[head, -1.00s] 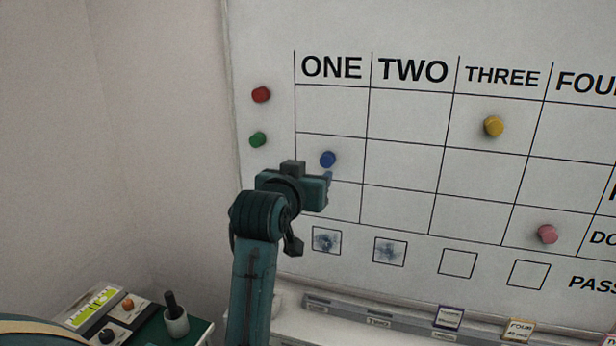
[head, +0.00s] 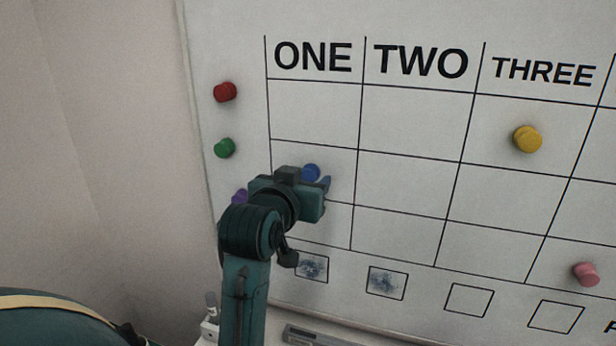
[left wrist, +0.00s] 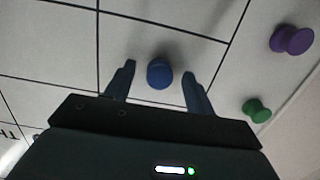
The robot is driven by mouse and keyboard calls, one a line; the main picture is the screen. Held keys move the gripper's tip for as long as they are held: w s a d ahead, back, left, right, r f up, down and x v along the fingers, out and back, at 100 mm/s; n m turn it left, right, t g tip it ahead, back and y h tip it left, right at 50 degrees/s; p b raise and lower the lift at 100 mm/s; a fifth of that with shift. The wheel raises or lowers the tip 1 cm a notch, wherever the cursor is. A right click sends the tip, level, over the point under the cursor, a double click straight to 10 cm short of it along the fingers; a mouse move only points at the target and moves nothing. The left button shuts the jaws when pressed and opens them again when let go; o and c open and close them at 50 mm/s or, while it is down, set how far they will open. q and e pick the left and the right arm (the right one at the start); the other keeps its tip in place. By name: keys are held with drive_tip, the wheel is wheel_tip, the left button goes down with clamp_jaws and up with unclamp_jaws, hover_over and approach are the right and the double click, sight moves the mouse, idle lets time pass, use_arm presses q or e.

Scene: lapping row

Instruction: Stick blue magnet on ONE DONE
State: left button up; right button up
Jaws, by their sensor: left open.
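The blue magnet (head: 311,172) is on the whiteboard in the ONE column, in the second row below the heading, partly hidden behind my left gripper (head: 323,184). In the left wrist view the blue magnet (left wrist: 159,73) shows between the two open fingers of my left gripper (left wrist: 159,69), with a gap on each side. The bottom cell under ONE (head: 333,222) is partly covered by my left arm in the head view; no magnet shows in its visible part. My right gripper is not in view.
Red (head: 225,91), green (head: 225,148) and purple (head: 239,196) magnets are left of the grid, the purple one partly behind my arm. A yellow magnet (head: 527,139) is under THREE and a pink one (head: 586,273) lower right. A tray (head: 303,336) runs below the board.

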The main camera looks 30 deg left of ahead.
use_arm(q)
drive_tip(key=shift+w+a, duration=0.1)
drive_tip(key=shift+w, duration=0.15)
drive_tip(key=shift+s, duration=0.1)
drive_tip(key=c, duration=1)
drive_tip(key=shift+s, duration=0.1)
drive_tip(key=shift+f+v, duration=0.2)
drive_tip(key=shift+v, duration=1.15)
